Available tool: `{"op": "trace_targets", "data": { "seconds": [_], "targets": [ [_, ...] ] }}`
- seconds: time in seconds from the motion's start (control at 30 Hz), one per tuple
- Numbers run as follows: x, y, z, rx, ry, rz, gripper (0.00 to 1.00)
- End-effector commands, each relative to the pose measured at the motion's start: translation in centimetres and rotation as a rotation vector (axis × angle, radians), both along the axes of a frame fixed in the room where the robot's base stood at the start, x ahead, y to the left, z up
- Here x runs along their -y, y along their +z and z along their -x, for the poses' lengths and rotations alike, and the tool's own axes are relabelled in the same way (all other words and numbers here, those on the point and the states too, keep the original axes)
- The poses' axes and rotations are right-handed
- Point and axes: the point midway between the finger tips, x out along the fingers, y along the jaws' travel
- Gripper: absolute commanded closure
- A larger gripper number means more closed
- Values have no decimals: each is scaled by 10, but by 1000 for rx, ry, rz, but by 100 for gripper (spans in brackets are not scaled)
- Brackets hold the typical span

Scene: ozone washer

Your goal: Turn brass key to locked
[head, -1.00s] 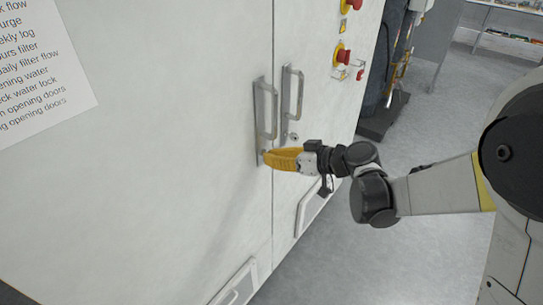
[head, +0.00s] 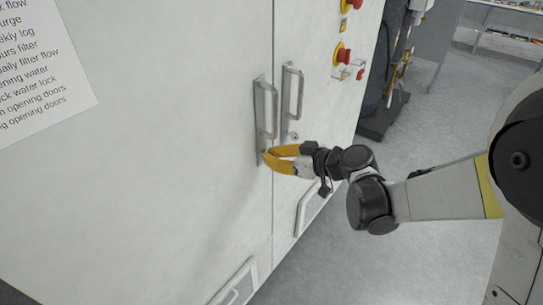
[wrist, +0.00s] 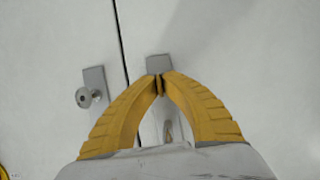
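My gripper (head: 266,156) has its yellow fingers at the lower end of the metal handle plate (head: 260,120) on the left cabinet door. In the wrist view its fingertips (wrist: 159,84) come together on a small brass-coloured piece, which looks like the brass key (wrist: 159,86). The fingertips hide most of the key and its lock, so its exact angle cannot be told. The end of the handle plate (wrist: 159,63) shows just past the fingertips.
A round lock cylinder (head: 293,136) sits on the right door's plate; it also shows in the wrist view (wrist: 83,97). Upright handles (head: 298,95) stand out above my gripper. Red stop buttons (head: 342,54) are further right. Open grey floor (head: 420,260) lies right of the cabinet.

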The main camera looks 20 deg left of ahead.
Motion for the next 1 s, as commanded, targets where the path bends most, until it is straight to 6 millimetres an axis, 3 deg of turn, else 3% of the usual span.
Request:
{"op": "trace_targets", "data": {
  "seconds": [0.07,0.47,0.8,1.0],
  "targets": [
    [0,1,0,0,0,0,74],
    [8,3,3,-2,0,1,74],
    [70,31,29,-1,-3,0,74],
    [95,42,40,-1,-1,2,74]
  ]
}}
